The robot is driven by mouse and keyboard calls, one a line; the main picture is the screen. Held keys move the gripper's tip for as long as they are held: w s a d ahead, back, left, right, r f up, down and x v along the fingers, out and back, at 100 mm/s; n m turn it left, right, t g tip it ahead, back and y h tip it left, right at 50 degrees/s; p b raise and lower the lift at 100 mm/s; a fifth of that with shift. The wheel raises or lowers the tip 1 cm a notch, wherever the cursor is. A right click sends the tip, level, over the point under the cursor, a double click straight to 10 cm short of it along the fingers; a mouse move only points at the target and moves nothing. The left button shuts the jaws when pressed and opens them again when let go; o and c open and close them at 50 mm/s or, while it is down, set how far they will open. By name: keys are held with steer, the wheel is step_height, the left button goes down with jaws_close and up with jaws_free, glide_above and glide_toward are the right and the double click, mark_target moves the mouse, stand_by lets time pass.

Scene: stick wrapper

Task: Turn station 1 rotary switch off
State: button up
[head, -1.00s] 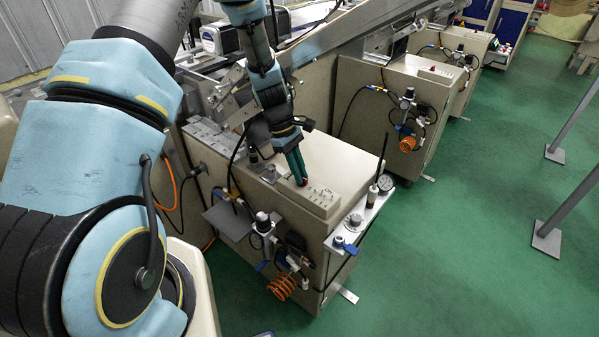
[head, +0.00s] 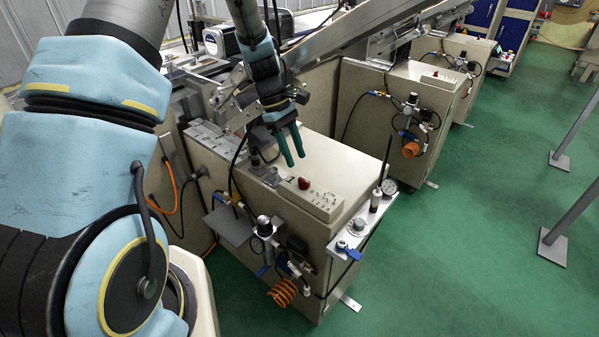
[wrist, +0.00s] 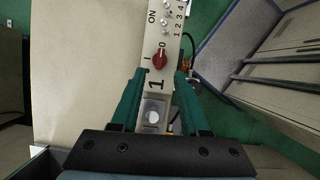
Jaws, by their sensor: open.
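The station 1 rotary switch is a red knob (head: 304,184) on the control panel (head: 322,203) on top of the nearest beige cabinet. In the wrist view the red knob (wrist: 160,58) sits between the marks "I" and "0", beyond my fingertips, with a large "1" printed below it. Its pointer appears close to upright in that view, and I cannot tell which mark it is set to. My gripper (head: 291,163) is open and empty, above and behind the knob in the head view. In the wrist view its two green fingers (wrist: 157,84) are apart, short of the knob.
Small toggle switches (wrist: 168,20) line the panel beyond the knob. A sloping metal conveyor frame (head: 345,45) runs behind. The cabinet's flat top (head: 335,160) is mostly clear.

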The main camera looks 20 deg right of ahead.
steer(key=shift+b+v, duration=0.35)
steer(key=shift+v, duration=1.65)
steer(key=s+a+r+m+t, duration=0.1)
steer(key=s+a+r+m, duration=0.1)
steer(key=a, duration=0.7)
steer(key=s+a+r+m+t+y, duration=0.1)
steer(key=s+a+r+m+t, duration=0.1)
steer(key=a, duration=0.7)
steer(key=s+a+r+m+t+y, duration=0.1)
steer(key=s+a+r+m+t, duration=0.1)
steer(key=a, duration=0.7)
steer(key=shift+s+a+r+m, duration=0.3)
steer(key=shift+s+r+m, duration=0.55)
steer(key=shift+s, duration=0.4)
